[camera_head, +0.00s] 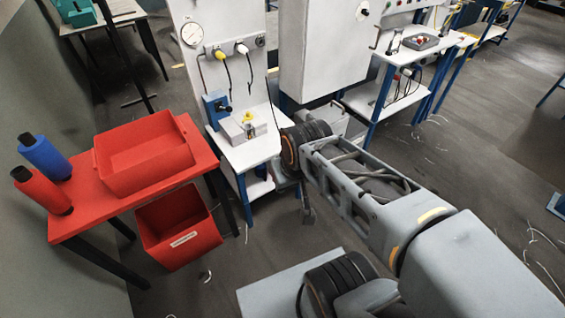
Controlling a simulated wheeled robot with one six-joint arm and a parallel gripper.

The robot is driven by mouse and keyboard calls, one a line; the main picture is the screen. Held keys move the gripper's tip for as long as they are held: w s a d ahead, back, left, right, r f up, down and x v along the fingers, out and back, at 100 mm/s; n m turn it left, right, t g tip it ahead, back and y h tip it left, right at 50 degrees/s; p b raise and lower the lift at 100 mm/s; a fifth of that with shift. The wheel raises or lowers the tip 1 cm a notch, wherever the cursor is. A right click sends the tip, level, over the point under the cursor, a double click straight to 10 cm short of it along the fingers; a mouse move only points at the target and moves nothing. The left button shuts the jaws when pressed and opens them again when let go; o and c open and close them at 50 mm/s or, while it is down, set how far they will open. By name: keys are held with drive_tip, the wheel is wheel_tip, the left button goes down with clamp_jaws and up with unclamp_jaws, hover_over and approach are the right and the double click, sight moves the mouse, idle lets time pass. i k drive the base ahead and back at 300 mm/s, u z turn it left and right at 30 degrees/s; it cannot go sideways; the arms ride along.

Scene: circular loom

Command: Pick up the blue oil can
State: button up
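A small blue object (216,107) stands near the back left of the narrow white bench (258,151). It is too small to tell whether it is the blue oil can. No other thing in view clearly looks like an oil can. My arm reaches from the lower right toward the bench's right side. My gripper (307,212) seems to be the dark part hanging below the arm's far joint, to the right of the bench and apart from the blue object. Its fingers are mostly hidden or too small to read.
A grey box with a yellow part (243,127) sits right of the blue object. Another red bin (178,229) is below. Open floor (235,262) lies in front.

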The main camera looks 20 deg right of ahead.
sight(260, 171)
drive_tip(key=z, duration=0.35)
drive_tip(key=i, duration=0.95)
drive_tip(key=u, duration=2.2)
drive_tip(key=k, duration=0.8)
drive_tip(key=z, duration=1.4)
drive_tip(key=i, duration=0.5)
drive_tip(key=z, duration=0.05)
drive_tip(key=k, duration=0.55)
drive_tip(key=u, duration=0.05)
